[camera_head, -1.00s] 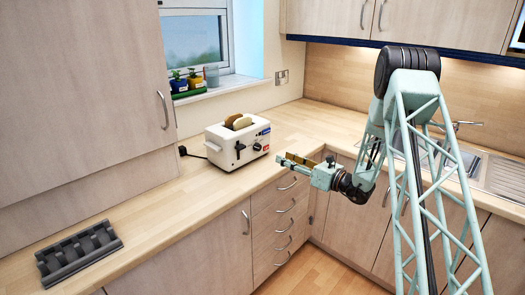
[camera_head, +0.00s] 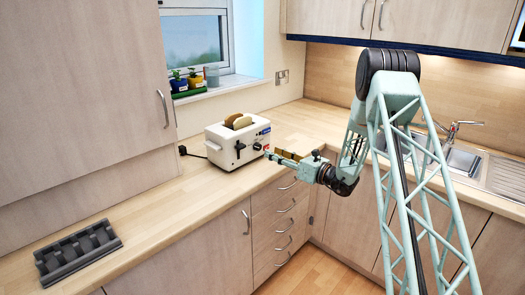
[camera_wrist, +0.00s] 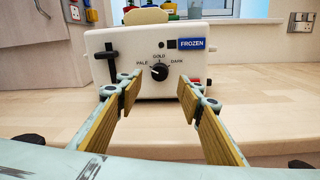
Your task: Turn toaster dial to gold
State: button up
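A white toaster (camera_head: 238,143) stands on the worktop near the corner, with slices of bread in its top. In the wrist view, its front (camera_wrist: 150,60) faces me. Its black dial (camera_wrist: 159,72) has the labels PALE at left, GOLD at top and DARK at right. The dial's pale mark appears to point up and left, between PALE and GOLD; it is small. My gripper (camera_wrist: 153,88) is open and empty. Its two fingers with wooden pads stand on either side of the dial in the picture, apparently short of it. In the head view, my gripper (camera_head: 270,153) is just right of the toaster.
A black lever (camera_wrist: 109,60) is on the toaster's left side, and a blue FROZEN button (camera_wrist: 191,44) at upper right. A grey rack (camera_head: 78,249) lies at the left on the worktop (camera_head: 165,205). A sink (camera_head: 455,158) is at right.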

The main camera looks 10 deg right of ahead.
aim_at(260, 147)
jog(key=shift+b+x, duration=0.4)
jog(key=shift+x, duration=3.35)
jog(key=shift+c, duration=0.4)
jog(key=c, duration=0.8)
